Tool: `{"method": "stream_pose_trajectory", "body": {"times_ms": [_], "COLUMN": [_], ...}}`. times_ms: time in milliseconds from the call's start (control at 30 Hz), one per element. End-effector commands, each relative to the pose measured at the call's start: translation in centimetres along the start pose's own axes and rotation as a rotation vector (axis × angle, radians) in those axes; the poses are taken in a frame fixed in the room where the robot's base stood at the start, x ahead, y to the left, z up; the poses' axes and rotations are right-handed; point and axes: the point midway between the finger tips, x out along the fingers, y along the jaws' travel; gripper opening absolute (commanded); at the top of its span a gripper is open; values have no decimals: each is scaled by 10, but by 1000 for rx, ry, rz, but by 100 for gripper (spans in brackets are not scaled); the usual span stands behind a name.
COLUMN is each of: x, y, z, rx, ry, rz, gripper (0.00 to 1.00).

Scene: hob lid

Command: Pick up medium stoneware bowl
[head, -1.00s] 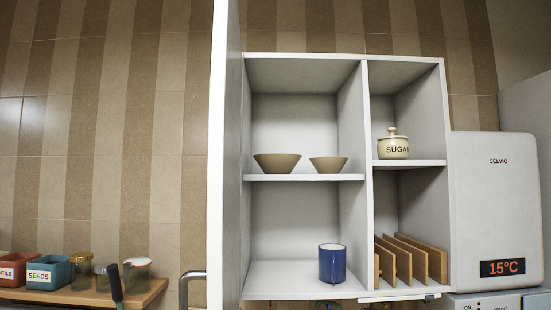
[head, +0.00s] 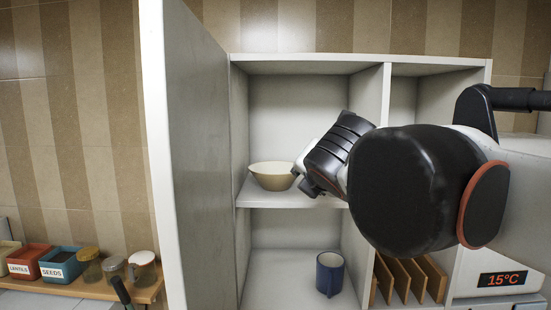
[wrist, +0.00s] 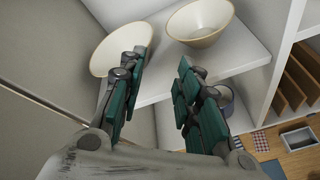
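Two beige bowls stand on the upper left shelf. The wider left bowl (head: 271,177) shows in the head view beside my gripper (head: 306,182); in the wrist view this left bowl (wrist: 112,42) is partly covered by one finger. The smaller right bowl (wrist: 199,22) shows in the wrist view beyond the fingertips and is hidden behind my arm in the head view. I cannot tell from looks alone which one is called medium. My gripper (wrist: 162,62) is open and empty, with its fingers spread apart and shelf visible between them.
The white cabinet door (head: 200,150) stands open at the left. A divider (head: 384,110) bounds the shelf at the right. Below are a blue mug (head: 330,274) and upright wooden boards (head: 410,279). Jars and boxes (head: 60,265) stand outside at the left.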

Motion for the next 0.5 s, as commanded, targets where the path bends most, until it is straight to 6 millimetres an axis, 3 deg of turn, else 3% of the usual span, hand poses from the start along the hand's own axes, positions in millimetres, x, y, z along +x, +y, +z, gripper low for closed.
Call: {"method": "stream_pose_trajectory", "body": {"times_ms": [33, 167, 500], "x": [-2, 4, 58], "y": [11, 19, 20], "z": [7, 10, 10], "rx": [-34, -79, -79], "ry": [-2, -7, -7], "rz": [10, 21, 21], "gripper": [31, 31, 31]}}
